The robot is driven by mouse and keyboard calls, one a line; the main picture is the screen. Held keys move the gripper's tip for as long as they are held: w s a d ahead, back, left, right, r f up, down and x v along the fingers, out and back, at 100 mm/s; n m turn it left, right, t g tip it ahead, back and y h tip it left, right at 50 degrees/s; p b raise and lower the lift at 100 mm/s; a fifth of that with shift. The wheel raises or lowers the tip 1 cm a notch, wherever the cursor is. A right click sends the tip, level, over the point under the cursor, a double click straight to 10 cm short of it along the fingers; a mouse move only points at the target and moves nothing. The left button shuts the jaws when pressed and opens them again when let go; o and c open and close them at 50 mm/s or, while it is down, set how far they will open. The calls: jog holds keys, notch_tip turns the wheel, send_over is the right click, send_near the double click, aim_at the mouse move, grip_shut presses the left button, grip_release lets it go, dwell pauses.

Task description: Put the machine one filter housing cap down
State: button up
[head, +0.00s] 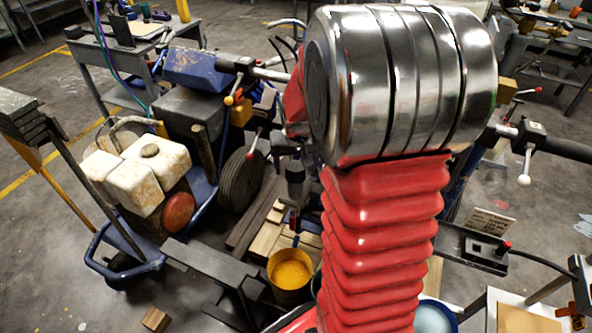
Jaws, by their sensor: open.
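Much of my own arm fills the centre and right of the head view. What looks like my gripper (295,216) shows small and dark beyond it, pointing down over wooden blocks (267,240). It is open, and I make out nothing held between its fingers. A blue line striping machine (200,65) stands behind it to the left, with a wheel (240,182) and a dirty white tank (155,170). I cannot tell which machine is machine one. I cannot make out the filter housing cap; it may be hidden behind my arm or too small to see.
A bucket of yellow material (291,275) stands near the blocks, right of a dark metal frame (215,262). Handlebars with levers (523,150) reach in at the right. A grey workbench (130,45) stands at the back left. Open floor shows at the lower left.

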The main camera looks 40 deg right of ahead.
aim_at(296, 168)
jog(key=c, duration=1.2)
jog(key=shift+r, duration=0.15)
notch_tip(296, 168, up, 18)
dwell(0.6)
